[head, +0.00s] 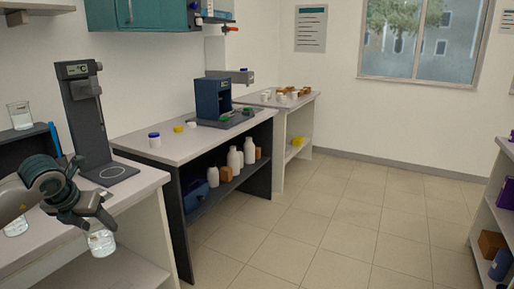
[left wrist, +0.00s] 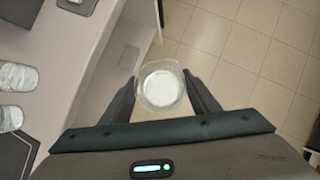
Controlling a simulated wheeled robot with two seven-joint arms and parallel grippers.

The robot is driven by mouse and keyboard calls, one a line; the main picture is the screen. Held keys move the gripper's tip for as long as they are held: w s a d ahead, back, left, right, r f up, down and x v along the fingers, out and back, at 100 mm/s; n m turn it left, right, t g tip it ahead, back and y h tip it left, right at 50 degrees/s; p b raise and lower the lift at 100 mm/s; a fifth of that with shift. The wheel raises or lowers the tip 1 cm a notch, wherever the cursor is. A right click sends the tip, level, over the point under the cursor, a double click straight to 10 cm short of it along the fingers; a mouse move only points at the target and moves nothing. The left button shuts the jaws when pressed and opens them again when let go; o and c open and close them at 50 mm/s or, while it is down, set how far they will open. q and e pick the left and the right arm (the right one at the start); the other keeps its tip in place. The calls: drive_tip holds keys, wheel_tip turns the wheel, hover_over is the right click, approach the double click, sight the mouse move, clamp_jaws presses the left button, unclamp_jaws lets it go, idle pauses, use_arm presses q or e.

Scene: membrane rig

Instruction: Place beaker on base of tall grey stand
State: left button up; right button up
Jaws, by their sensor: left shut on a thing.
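A clear glass beaker (head: 101,243) with pale contents hangs upright from my left gripper (head: 98,228). In the left wrist view the beaker (left wrist: 161,88) sits between the two fingers of the gripper (left wrist: 161,95), which are shut on it. The beaker is just off the front edge of the near bench, over the gap above the floor. The tall grey stand (head: 87,115) stands on that bench, behind and above the beaker in the head view. Its flat base (head: 109,174) bears a pale ring and looks bare. My right gripper is not in view.
Another beaker (head: 19,115) stands on a dark shelf at the left, and one (head: 15,226) is on the bench behind my arm. Two glass vessels (left wrist: 14,76) show in the left wrist view. A blue device (head: 213,100) stands on the middle bench. The floor (head: 330,215) is clear.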

use_arm(q)
drive_tip(key=s+d+f+m+g+h, duration=0.3)
drive_tip(key=s+d+f+m, duration=0.1)
drive_tip(key=d+m, duration=0.5)
drive_tip(key=s+d+f+m+g+h, duration=0.2)
drive_tip(key=s+d+f+m+h, duration=0.15)
drive_tip(key=d+m, duration=0.55)
drive_tip(key=s+d+f+m+g+y, duration=0.1)
drive_tip(key=s+d+m+g+y, duration=0.4)
drive_tip(key=s+d+m, duration=0.5)
drive_tip(key=shift+s+d+f+m+g+y, duration=0.25)
drive_tip(key=shift+m+g, duration=0.75)
drive_tip(key=shift+m, duration=3.8)
drive_tip(key=shift+a, duration=0.1)
